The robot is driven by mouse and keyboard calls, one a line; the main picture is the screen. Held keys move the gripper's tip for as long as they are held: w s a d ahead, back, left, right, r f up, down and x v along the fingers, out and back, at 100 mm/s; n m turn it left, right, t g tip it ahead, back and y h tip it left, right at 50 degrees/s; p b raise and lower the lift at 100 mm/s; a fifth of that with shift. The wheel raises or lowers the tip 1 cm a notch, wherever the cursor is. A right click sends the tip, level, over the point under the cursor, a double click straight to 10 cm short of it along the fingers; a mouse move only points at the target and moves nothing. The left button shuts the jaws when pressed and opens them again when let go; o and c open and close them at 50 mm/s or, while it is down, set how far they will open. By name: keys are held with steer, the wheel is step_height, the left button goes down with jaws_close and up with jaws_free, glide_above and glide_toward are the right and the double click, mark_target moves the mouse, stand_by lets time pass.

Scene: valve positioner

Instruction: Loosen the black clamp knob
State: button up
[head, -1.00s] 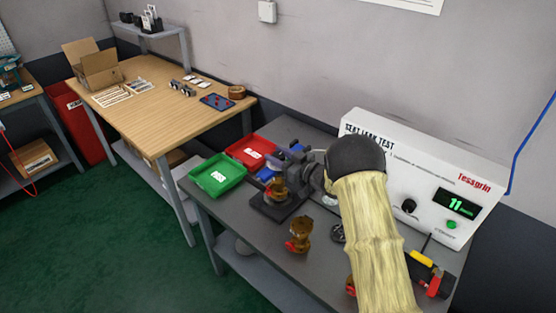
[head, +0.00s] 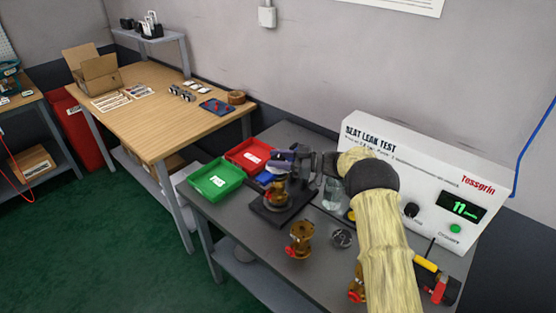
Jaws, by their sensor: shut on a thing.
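My gripper (head: 284,161) is at the clamp fixture (head: 268,215) on the grey bench, at the top of its upright. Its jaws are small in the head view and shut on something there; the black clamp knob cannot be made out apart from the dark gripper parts. A brass valve (head: 278,192) with a red part sits upright on the fixture's black base, just below my gripper. My arm comes in from the lower right, in front of the test unit.
A green tray (head: 213,192) and a red tray (head: 262,148) lie left of and behind the fixture. A second brass valve (head: 301,240) stands in front. The white seat leak test unit (head: 440,170) is behind my arm. Tools (head: 436,278) lie at the bench's right.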

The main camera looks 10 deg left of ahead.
steer(key=shift+r, duration=0.15)
steer(key=o, duration=1)
steer(key=shift+c, duration=0.2)
steer(key=d+b, duration=0.1)
steer(key=d, duration=0.6)
steer(key=shift+w+d, duration=0.25)
